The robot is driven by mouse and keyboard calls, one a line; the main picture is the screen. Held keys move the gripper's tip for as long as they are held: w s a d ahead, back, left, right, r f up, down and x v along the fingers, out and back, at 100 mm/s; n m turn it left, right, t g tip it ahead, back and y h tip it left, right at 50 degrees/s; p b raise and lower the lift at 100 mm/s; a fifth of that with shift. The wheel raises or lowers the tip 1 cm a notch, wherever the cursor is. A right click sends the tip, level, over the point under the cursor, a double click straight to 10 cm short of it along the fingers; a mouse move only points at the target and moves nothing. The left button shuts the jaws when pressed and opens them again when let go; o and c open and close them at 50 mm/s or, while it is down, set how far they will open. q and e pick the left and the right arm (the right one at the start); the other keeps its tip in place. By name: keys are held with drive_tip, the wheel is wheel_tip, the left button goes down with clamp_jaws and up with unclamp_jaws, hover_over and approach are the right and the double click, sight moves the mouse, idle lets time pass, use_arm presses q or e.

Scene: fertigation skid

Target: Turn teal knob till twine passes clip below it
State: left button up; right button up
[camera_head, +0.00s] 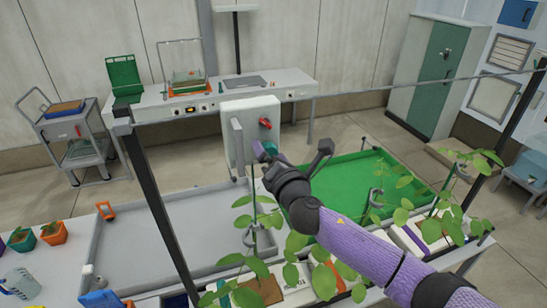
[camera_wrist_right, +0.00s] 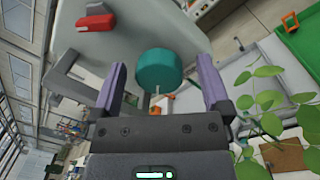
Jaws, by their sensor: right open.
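The teal knob (camera_wrist_right: 158,70) is a thick round disc on a pale panel in the right wrist view. My right gripper (camera_wrist_right: 160,84) is open, with one purple finger on each side of the knob and visible gaps between. I cannot make out the clip for certain. My left gripper is not in view.
A red handle (camera_head: 265,123) sits on the box, near the knob. A green tray (camera_head: 350,187) lies to the right, a grey tray (camera_head: 185,270) to the left. Dark posts (camera_head: 160,215) rise from the bench.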

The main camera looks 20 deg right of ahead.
drive_tip(key=s+b, duration=0.2)
drive_tip(key=s, duration=0.7)
drive_tip(key=shift+s+d+f, duration=0.3)
drive_tip(key=shift+s+d, duration=0.05)
drive_tip(key=shift+s, duration=0.05)
